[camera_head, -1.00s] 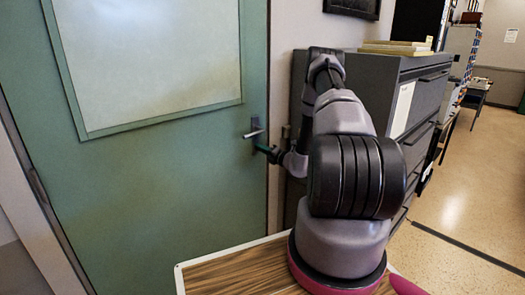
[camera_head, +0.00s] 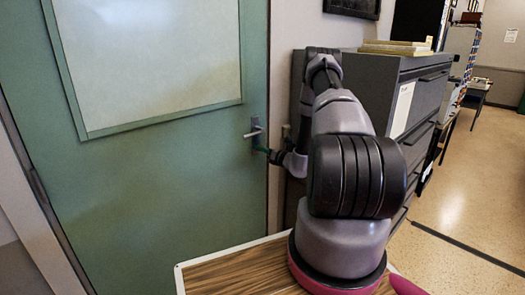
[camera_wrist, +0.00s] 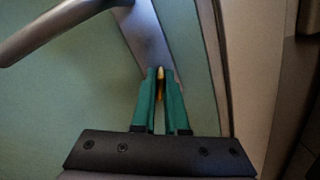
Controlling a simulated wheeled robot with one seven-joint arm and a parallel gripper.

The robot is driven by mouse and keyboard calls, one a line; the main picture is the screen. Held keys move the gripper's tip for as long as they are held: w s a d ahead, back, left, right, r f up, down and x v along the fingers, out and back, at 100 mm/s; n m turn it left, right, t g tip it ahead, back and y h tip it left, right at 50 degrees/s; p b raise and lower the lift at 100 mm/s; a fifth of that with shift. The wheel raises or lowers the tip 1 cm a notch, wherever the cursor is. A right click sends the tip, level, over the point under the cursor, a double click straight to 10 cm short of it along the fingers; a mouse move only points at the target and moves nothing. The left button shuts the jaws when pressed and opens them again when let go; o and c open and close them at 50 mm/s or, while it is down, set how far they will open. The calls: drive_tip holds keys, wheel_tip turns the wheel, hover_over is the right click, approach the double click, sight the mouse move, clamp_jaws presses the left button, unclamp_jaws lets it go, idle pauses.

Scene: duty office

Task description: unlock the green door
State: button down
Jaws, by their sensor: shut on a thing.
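The green door (camera_head: 170,180) fills the left of the head view and looks shut. Its metal lever handle (camera_head: 253,133) is at the right edge, and the lever (camera_wrist: 50,32) shows at the top left of the wrist view. A metal lock plate (camera_wrist: 147,40) runs down below the lever. My gripper (camera_wrist: 161,76) has green fingers shut on a thin yellow-orange key (camera_wrist: 160,84), whose tip points at the lower plate. I cannot tell whether the tip is in a keyhole; the keyhole is hidden. In the head view my gripper (camera_head: 262,149) is just below the handle.
A dark grey filing cabinet (camera_head: 428,97) stands right of the door, close behind my arm, with yellowish books or folders (camera_head: 397,47) on top. The door frame (camera_head: 281,110) lies between door and cabinet. Open floor (camera_head: 465,205) is at the right.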

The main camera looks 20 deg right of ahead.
drive_tip(key=n, duration=0.6)
drive_tip(key=c, duration=0.9)
unclamp_jaws()
drive_tip(key=v, duration=0.9)
